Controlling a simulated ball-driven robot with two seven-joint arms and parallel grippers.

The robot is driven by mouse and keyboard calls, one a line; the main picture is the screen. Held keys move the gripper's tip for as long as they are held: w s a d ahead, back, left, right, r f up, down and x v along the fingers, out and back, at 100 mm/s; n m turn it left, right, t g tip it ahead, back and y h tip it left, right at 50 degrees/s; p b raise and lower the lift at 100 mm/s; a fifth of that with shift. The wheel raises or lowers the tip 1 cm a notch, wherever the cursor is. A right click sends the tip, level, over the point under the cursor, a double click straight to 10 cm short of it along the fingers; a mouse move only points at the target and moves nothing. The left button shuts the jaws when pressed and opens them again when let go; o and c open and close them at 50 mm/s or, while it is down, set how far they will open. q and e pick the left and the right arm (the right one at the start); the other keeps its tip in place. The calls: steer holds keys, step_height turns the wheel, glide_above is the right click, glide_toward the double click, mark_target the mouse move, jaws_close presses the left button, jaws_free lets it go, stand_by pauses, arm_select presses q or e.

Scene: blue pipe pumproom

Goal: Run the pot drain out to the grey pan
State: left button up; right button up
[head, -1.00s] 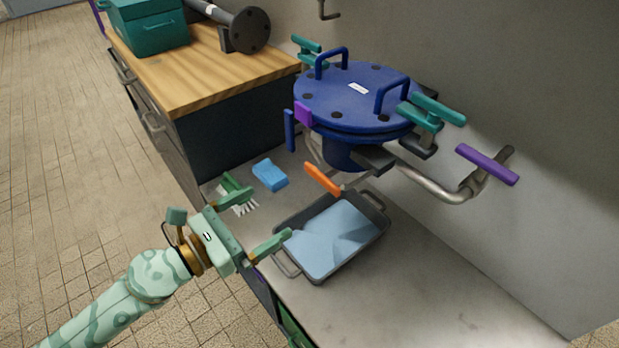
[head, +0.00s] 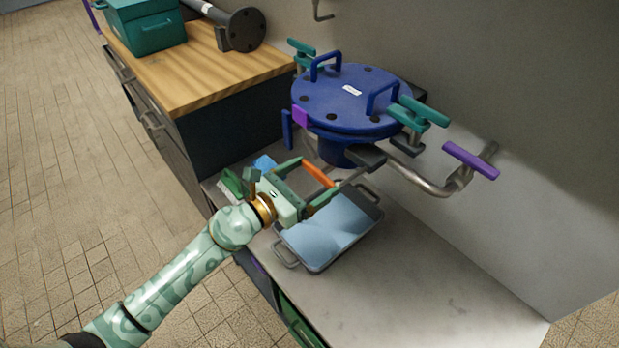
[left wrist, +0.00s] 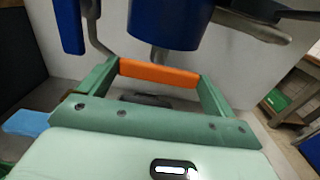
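The blue round pot (head: 352,105) with a bolted lid stands over the bench by the wall. An orange handle (head: 319,174) sits on the drain pipe below it. The grey pan (head: 347,252) lies on the bench under this pipe, with a pale blue surface inside. My left gripper (head: 313,176) is open, its fingers at either end of the orange handle. In the left wrist view the orange handle (left wrist: 158,74) spans the gap between the fingertips; I cannot tell whether they touch it. My right gripper is not in view.
A purple handle (head: 471,160) sits on a pipe at the right. Teal clamps (head: 424,111) hold the lid. A blue sponge (head: 264,163) and a green brush (head: 231,183) lie behind my gripper. A wooden-topped cabinet (head: 215,75) stands at left. The bench's right part is clear.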

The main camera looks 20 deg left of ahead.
arm_select(q)
steer(key=shift+c, duration=1.4)
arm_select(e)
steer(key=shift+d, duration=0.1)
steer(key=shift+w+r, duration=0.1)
arm_select(q)
steer(key=n+p, duration=0.1)
steer(key=n, duration=0.3)
steer(key=shift+r+n+p, duration=0.1)
steer(key=shift+n+p, duration=0.2)
steer(key=shift+p, duration=0.1)
steer(key=n+p, duration=0.1)
steer(key=n, duration=0.3)
steer(key=shift+p, duration=0.4)
steer(key=n+p, duration=0.2)
steer(key=n, duration=0.3)
steer(key=shift+a+n, duration=0.1)
steer(key=shift+n, duration=0.3)
steer(key=shift+f+n+p, duration=0.2)
steer(key=shift+n+p, duration=0.8)
steer(key=shift+n, duration=0.8)
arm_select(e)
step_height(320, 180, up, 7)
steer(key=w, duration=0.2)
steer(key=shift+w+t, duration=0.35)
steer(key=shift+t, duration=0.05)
